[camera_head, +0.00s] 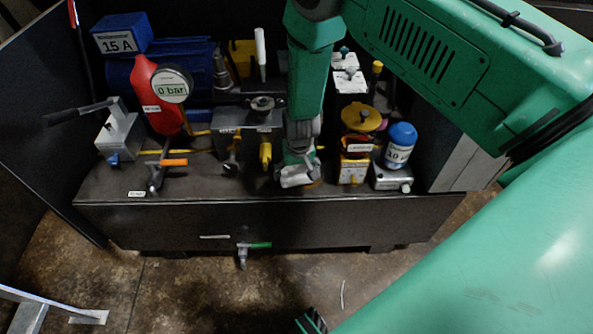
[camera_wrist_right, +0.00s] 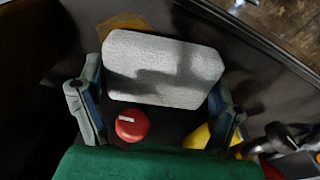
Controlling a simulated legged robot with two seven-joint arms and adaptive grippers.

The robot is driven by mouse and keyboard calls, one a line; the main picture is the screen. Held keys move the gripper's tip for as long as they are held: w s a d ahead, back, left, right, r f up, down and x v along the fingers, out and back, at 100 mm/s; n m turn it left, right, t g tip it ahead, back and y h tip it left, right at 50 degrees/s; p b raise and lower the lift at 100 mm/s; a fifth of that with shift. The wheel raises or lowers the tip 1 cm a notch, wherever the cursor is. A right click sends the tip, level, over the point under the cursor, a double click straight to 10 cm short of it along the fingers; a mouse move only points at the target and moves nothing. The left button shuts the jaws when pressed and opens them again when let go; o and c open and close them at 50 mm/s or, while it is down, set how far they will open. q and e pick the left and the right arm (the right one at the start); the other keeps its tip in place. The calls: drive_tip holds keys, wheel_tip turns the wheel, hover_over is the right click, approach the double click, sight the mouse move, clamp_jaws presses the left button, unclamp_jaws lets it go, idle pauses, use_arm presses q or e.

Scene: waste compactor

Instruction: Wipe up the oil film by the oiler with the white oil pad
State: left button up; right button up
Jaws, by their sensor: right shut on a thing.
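My right gripper (camera_head: 297,172) reaches down to the front part of the bench top. It is shut on the white oil pad (camera_wrist_right: 165,68), which lies across between the fingers in the right wrist view. In the head view only a small pale part of the pad (camera_head: 298,181) shows below the gripper. A thin amber patch, seemingly the oil film (camera_wrist_right: 122,24), shows beside the pad's upper left edge. The likely oiler, an amber bowl with a yellow top (camera_head: 358,143), stands to the right of the gripper. My left gripper is not in view.
A blue-capped canister (camera_head: 401,144) stands right of the amber bowl. A red knob (camera_wrist_right: 132,124) lies below the pad in the wrist view. A yellow-handled valve (camera_head: 265,154) is left of the gripper. The front bench strip (camera_head: 220,186) is mostly clear.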

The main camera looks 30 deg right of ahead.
drive_tip(key=shift+f+b, duration=0.55)
drive_tip(key=shift+f, duration=0.4)
